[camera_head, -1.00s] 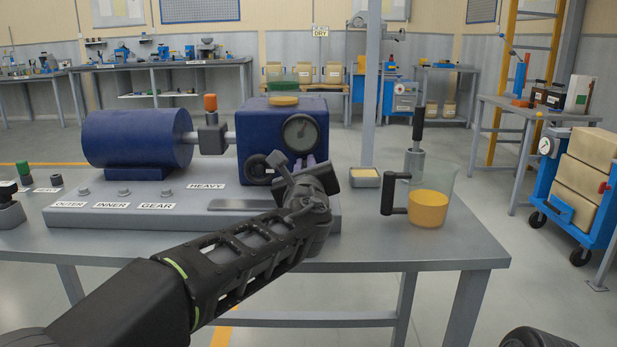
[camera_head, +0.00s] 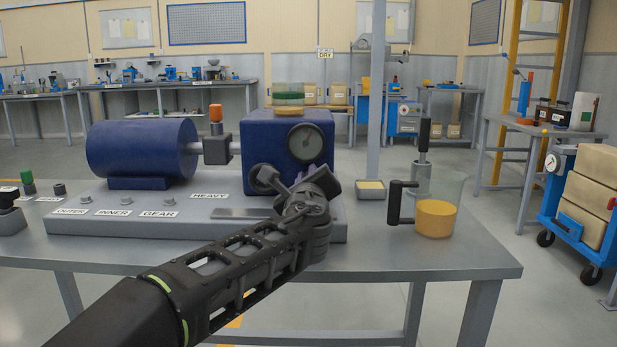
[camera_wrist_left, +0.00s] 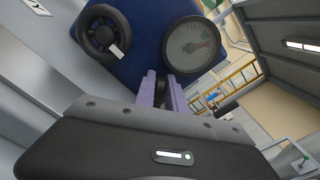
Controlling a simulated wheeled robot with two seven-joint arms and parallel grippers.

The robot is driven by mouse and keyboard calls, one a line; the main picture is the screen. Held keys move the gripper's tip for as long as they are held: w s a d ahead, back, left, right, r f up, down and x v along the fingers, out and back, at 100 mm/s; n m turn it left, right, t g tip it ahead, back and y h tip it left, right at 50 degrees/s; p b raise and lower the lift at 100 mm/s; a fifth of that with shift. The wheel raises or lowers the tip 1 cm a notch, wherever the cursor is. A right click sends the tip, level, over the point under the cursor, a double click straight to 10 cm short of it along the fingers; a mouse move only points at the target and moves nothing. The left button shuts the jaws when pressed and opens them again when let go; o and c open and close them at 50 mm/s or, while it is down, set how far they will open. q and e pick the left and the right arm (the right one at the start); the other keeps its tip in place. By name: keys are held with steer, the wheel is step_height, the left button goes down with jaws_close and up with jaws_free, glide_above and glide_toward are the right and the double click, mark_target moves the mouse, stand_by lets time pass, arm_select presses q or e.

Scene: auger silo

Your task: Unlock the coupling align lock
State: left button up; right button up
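The coupling (camera_head: 217,147) is a dark grey block with an orange top (camera_head: 216,113), on the shaft between the blue motor (camera_head: 140,150) and the blue gearbox (camera_head: 262,140). It stands upright; I see no label naming the align lock. My left gripper (camera_head: 297,185) is in front of the gearbox, right of and below the coupling and apart from it. In the left wrist view, two pale fingers (camera_wrist_left: 163,90) lie close together before the gearbox face; their opening is unclear. The coupling does not show there. My right gripper is out of view.
The gearbox has a gauge (camera_head: 306,143) and a black handwheel (camera_head: 264,178), close to my left gripper. A clear jug (camera_head: 437,218) of yellow material, a small tray (camera_head: 370,189) and a black-handled tool (camera_head: 423,160) stand to the right. The table's front right is clear.

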arm_select(q)
steer(key=o, duration=0.3)
steer(key=shift+o, duration=0.2)
steer(key=shift+s, duration=0.1)
steer(key=s, duration=0.7)
steer(key=shift+s, duration=0.3)
